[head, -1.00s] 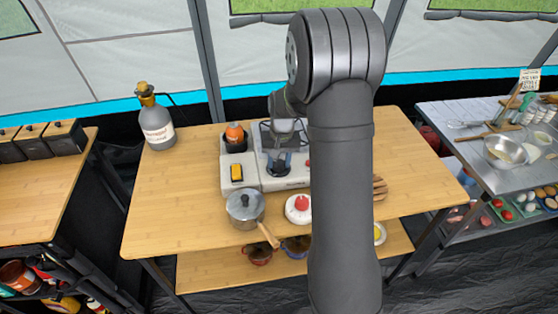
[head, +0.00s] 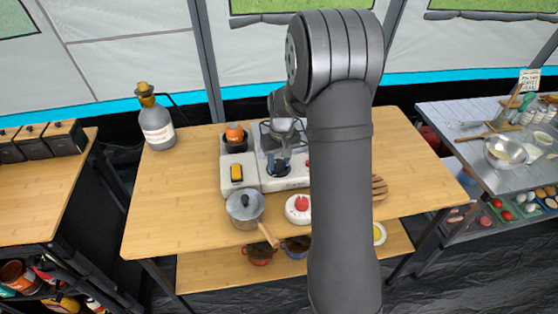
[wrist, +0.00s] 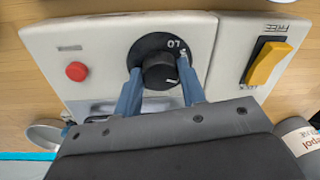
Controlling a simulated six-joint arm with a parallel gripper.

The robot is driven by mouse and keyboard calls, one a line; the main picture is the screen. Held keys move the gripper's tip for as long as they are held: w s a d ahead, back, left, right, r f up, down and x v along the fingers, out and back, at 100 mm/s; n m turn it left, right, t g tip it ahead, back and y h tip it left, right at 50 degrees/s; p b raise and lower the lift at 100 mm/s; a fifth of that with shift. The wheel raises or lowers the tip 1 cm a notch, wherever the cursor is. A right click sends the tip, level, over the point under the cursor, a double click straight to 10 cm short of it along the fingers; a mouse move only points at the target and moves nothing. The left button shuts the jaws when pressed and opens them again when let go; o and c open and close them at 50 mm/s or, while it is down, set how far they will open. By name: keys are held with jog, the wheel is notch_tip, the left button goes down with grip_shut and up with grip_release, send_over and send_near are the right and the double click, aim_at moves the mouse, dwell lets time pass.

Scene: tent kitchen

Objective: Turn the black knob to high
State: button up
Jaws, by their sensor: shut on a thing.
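The black knob (wrist: 158,72) sits on a dark round dial (wrist: 150,48) on a pale appliance (wrist: 100,36) in the wrist view. Its white mark points to the lower right of that picture. The letters LO show at the dial's upper right; other lettering is partly hidden by a finger. My gripper (wrist: 161,78) has one blue finger on each side of the knob and is shut on it. In the head view my gripper (head: 279,163) is over the appliance (head: 291,182); the knob is hidden there.
A yellow switch (wrist: 267,63) and a red button (wrist: 76,71) flank the knob. On the wooden table (head: 182,208), a lidded pot (head: 244,207) and a white round item with red top (head: 299,208) stand in front. A large bottle (head: 157,126) stands at left.

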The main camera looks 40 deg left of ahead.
aim_at(282, 161)
jog(key=shift+r, duration=0.1)
jog(key=o, duration=1)
notch_tip(282, 161, up, 17)
jog(key=shift+w+d+r, duration=0.15)
jog(key=shift+w+d, duration=0.05)
jog(key=shift+w, duration=0.25)
jog(key=f, duration=1.1)
jog(key=s+f, duration=0.1)
jog(key=f, duration=0.5)
jog(key=shift+a+f, duration=0.25)
jog(key=shift+r, duration=0.1)
